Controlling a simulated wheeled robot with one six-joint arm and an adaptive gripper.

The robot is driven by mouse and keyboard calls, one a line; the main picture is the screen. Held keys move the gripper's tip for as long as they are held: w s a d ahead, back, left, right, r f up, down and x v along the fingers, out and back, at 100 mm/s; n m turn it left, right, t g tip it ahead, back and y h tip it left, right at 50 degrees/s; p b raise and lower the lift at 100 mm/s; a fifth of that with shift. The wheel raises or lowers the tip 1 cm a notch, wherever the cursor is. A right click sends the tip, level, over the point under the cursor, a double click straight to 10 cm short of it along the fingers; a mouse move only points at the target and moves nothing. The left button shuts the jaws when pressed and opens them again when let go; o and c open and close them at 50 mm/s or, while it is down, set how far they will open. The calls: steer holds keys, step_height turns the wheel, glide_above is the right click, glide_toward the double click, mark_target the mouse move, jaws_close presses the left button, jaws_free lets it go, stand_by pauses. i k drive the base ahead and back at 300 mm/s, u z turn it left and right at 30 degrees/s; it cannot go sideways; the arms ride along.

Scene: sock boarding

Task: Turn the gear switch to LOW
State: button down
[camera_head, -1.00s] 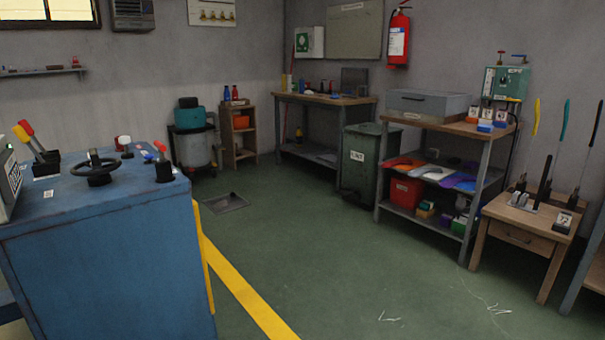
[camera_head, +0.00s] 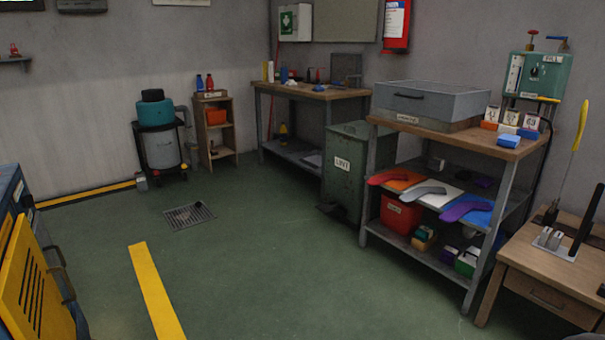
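No switch that I can read as the gear switch or a LOW mark shows. A green control box (camera_head: 543,75) is on the right wall, with a small dark knob on its front and red and blue handles on top; its lettering is too small to read surely. A wooden table (camera_head: 540,265) at the right bears a tall black upright piece (camera_head: 588,222) beside small metal blocks. The blue machine (camera_head: 10,192) is cut off at the left edge, and its top controls are out of view. My gripper is not in view.
A workbench (camera_head: 480,138) with a grey case (camera_head: 430,103) and shelves of coloured items stands at the right. A green bin (camera_head: 352,165) is beside it. A yellow slotted panel (camera_head: 35,285) is at lower left. The green floor (camera_head: 270,270) is clear in the middle.

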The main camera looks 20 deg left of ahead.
mark_target(28, 202)
steer(key=u, duration=0.7)
steer(key=i, duration=1)
steer(key=u, duration=1.6)
steer(key=i, duration=0.75)
steer(key=u, duration=0.6)
steer(key=k, duration=0.4)
steer(key=z, duration=0.8)
steer(key=i, duration=0.8)
steer(key=u, duration=0.35)
